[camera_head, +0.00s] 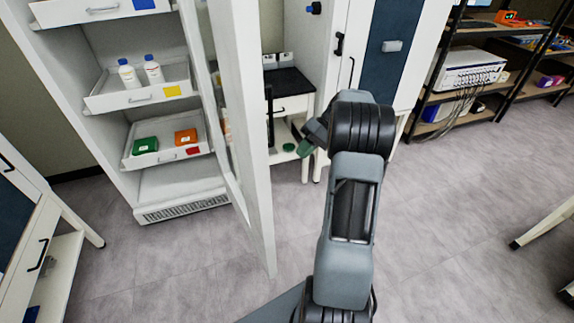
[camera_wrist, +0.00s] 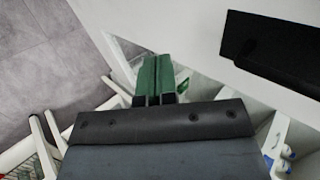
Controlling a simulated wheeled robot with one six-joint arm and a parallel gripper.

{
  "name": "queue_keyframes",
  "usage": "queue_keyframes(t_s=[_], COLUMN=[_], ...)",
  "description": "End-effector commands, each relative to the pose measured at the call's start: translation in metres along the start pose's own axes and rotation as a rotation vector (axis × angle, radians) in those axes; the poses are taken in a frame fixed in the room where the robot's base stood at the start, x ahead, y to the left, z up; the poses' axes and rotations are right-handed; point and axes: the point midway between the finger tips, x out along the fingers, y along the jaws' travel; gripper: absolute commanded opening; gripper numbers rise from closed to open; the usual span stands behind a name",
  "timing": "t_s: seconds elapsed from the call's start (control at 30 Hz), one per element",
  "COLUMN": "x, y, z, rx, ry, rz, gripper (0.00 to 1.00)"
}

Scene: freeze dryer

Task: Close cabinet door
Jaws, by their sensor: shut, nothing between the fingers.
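The white cabinet (camera_head: 127,165) stands at the left in the head view, with its shelves and drawers exposed. Its tall glazed door (camera_head: 248,150) stands wide open, its free edge towards me. A black handle (camera_head: 269,116) is on the door's right-hand face. My gripper (camera_head: 306,146) is to the right of the door. In the wrist view the green fingers of my gripper (camera_wrist: 157,78) are shut and empty, in front of the white door frame (camera_wrist: 210,70). A large black bar, apparently the handle (camera_wrist: 275,48), is at upper right, apart from the fingers. Contact with the door cannot be told.
Bottles (camera_head: 139,72) and green and orange boxes (camera_head: 165,140) sit in the cabinet drawers. A bench with a dark top (camera_head: 288,82) stands behind the door. Shelving (camera_head: 470,75) is at the right. A white table (camera_head: 35,235) is at left. The grey floor (camera_head: 450,220) is clear at right.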

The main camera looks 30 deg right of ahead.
Motion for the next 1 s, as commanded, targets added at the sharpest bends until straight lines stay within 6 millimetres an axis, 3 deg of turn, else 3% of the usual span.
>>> queue_keyframes(t_s=[0.5, 0.7, 1.0], x=[0.092, 0.110, 0.120], y=[-0.001, -0.018, -0.027], z=[0.000, 0.000, 0.000], rx=[-0.002, -0.004, -0.003], ry=[-0.004, -0.002, -0.001], rz=[-0.003, -0.001, 0.000], gripper=[0.00, 0.00, 0.00])
